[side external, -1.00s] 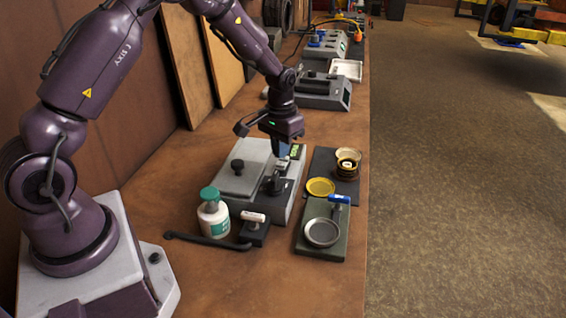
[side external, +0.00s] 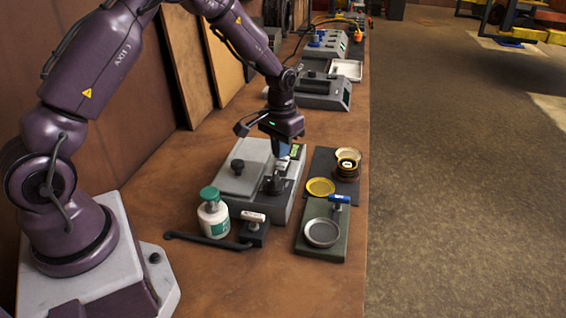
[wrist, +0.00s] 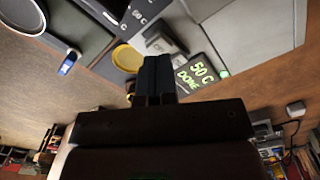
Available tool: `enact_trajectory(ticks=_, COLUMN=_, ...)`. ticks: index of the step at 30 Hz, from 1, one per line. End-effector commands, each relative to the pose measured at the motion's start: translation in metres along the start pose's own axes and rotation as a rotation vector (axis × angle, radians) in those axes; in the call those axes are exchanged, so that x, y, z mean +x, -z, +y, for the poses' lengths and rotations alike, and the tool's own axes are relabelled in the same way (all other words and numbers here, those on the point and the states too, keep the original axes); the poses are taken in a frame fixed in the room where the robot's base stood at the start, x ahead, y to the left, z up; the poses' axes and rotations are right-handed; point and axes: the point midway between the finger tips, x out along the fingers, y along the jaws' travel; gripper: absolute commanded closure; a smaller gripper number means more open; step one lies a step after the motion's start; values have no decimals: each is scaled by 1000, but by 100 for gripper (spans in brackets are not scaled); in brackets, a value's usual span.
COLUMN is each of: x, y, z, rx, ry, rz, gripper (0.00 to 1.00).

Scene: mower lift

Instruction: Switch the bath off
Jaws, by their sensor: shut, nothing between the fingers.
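The bath (side external: 245,172) is a grey box on the bench with a black-knobbed lid. Its small display (side external: 296,151) shows green; in the wrist view the display (wrist: 196,72) reads "50 C DONE", with a green light beside it. A dark raised control (side external: 275,185) stands on the bath's right part; a grey block-like part (wrist: 163,40) shows beyond the fingers in the wrist view. My gripper (side external: 279,165) is shut and empty, pointing down over the bath's right part, close to the dark control. I cannot tell whether it touches.
A white bottle with a green cap (side external: 213,212) and a black stand with a white-handled piece (side external: 253,228) are in front. A green board with a round dish (side external: 322,233) and a dark mat with a yellow dish (side external: 320,187) lie right. Other grey devices (side external: 325,88) stand behind.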

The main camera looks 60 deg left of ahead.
Motion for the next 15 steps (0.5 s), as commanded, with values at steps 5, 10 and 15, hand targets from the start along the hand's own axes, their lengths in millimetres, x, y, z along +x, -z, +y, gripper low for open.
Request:
enact_trajectory(ticks=5, x=3, y=0, z=0, rx=0, ry=0, rz=0, gripper=100)
enact_trajectory(ticks=10, x=5, y=0, z=0, rx=0, ry=0, rz=-1, gripper=100)
enact_trajectory(ticks=15, x=8, y=0, z=0, rx=0, ry=0, rz=-1, gripper=100)
